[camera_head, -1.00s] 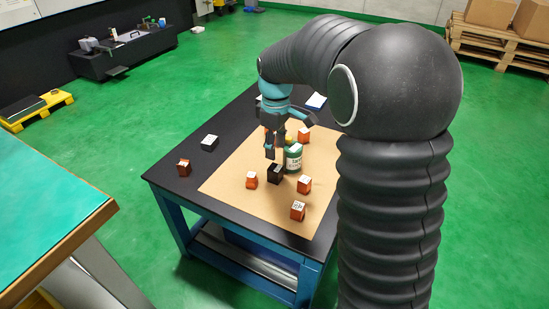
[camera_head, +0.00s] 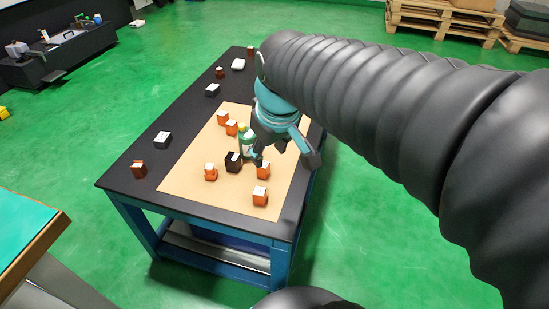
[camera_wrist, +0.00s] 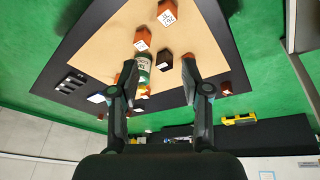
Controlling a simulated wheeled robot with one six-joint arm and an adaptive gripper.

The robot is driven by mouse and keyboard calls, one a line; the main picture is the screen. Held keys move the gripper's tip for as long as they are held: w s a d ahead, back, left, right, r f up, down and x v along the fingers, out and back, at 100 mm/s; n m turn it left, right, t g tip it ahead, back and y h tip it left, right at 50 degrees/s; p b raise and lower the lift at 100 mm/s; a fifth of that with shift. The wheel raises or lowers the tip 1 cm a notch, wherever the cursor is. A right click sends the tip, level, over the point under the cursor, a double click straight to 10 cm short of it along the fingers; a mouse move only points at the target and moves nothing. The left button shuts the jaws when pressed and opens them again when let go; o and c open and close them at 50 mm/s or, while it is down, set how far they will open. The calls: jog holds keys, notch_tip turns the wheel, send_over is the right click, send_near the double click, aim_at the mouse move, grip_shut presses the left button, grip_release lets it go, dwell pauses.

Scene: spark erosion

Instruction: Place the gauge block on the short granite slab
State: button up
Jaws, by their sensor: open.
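My gripper (camera_head: 284,150) is open and empty beside the green bottle, over the right part of the tan mat; it also shows open in the wrist view (camera_wrist: 160,63). I cannot tell for sure which piece is the gauge block or the short granite slab. A dark block with a pale top patch (camera_head: 233,162) stands on the mat, left of my gripper. Dark pieces with white tops lie on the black tabletop: one at the left (camera_head: 162,140), one farther back (camera_head: 213,90), and a whiter one at the far end (camera_head: 238,65).
A green bottle (camera_head: 246,142) with a yellow top stands by the dark block. Several orange blocks, one at the front (camera_head: 260,196), stand on the tan mat (camera_head: 190,178). A brown-red block (camera_head: 138,169) is near the left edge. The front-left tabletop (camera_head: 122,178) is bare.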

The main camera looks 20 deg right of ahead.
jog(key=s+d+f+m+t, duration=0.1)
jog(key=s+m, duration=0.2)
jog(key=s, duration=0.4)
jog(key=shift+s+d+f+t, duration=0.15)
jog(key=shift+s+f+t, duration=0.15)
jog(key=shift+s+f, duration=0.1)
jog(key=shift+o, duration=0.3)
jog(key=shift+s+f+m, duration=0.3)
jog(key=shift+s+f, duration=0.15)
jog(key=shift+s, duration=0.05)
jog(key=m+g+b, duration=0.4)
jog(key=m+g, duration=0.1)
jog(key=m, duration=0.9)
send_over(232, 156)
jog(key=f, duration=0.5)
jog(key=shift+s+d+f, duration=0.1)
jog(key=shift+s+f, duration=0.25)
jog(key=shift+f, duration=0.05)
jog(key=f+m, duration=0.1)
jog(key=m, duration=0.2)
jog(key=f+m+b, duration=0.1)
jog(key=f+m, duration=0.1)
jog(key=m, duration=0.2)
jog(key=w+f+m, duration=0.1)
jog(key=m, duration=0.3)
jog(key=shift+f+b, duration=0.35)
jog(key=shift+f, duration=0.05)
jog(key=shift+s+f+b, duration=0.15)
jog(key=shift+f+b, duration=0.3)
jog(key=shift+f, duration=2.15)
